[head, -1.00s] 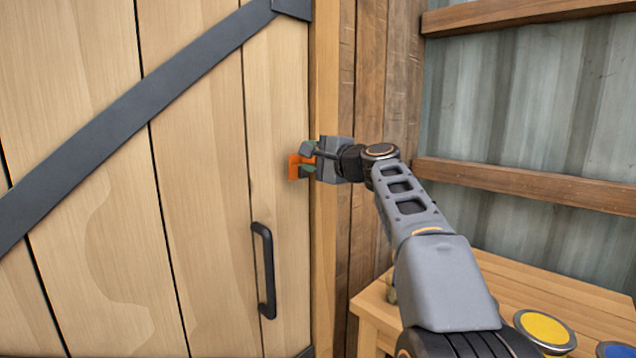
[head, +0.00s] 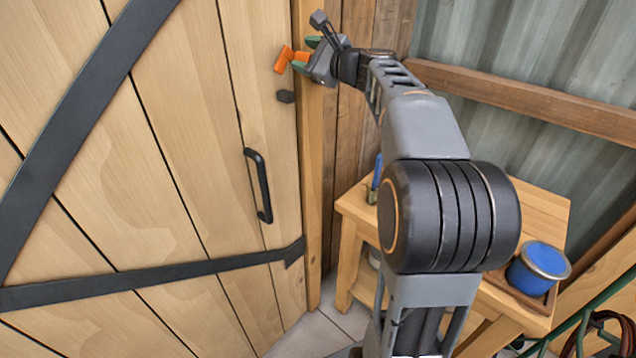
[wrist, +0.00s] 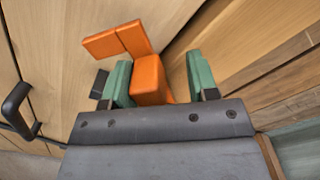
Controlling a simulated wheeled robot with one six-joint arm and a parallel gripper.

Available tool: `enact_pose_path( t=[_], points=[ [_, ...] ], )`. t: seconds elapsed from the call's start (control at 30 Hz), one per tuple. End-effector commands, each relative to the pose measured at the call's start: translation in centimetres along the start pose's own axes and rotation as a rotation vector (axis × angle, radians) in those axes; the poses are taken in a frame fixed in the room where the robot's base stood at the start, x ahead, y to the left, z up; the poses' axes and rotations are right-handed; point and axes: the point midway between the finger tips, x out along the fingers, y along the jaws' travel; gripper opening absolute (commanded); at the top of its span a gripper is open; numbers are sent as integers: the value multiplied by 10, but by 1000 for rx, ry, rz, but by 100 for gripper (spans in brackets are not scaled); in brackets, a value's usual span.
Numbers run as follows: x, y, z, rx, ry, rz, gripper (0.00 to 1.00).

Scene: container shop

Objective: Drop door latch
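The orange door latch (head: 286,59) is at the door's right edge, beside the post. It sits above a small dark bracket (head: 285,96) on the door and is apart from it. My gripper (head: 308,56) is at the latch, tilted. In the wrist view the latch's orange block (wrist: 150,80) lies between my two green fingers (wrist: 160,82), close to the left one, with a gap to the right one. The latch's crosspiece (wrist: 118,42) extends beyond the fingers to the left. The bracket also shows beside the left finger (wrist: 100,84).
The wooden door (head: 190,130) has a black handle (head: 259,185) below the latch and dark metal straps. A wooden post (head: 310,190) stands right of it. A wooden table (head: 540,205) with a blue-lidded can (head: 540,268) stands at the right, under my arm.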

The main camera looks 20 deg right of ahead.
Motion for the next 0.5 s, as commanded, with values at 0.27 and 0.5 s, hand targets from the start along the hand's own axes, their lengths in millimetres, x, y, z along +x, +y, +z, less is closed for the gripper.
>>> enact_pose_path(
  t=[0.27,0.5],
  points=[
    [0,-28,2,233,2,0,53],
    [0,-41,-4,402,2,1,53]
  ],
)
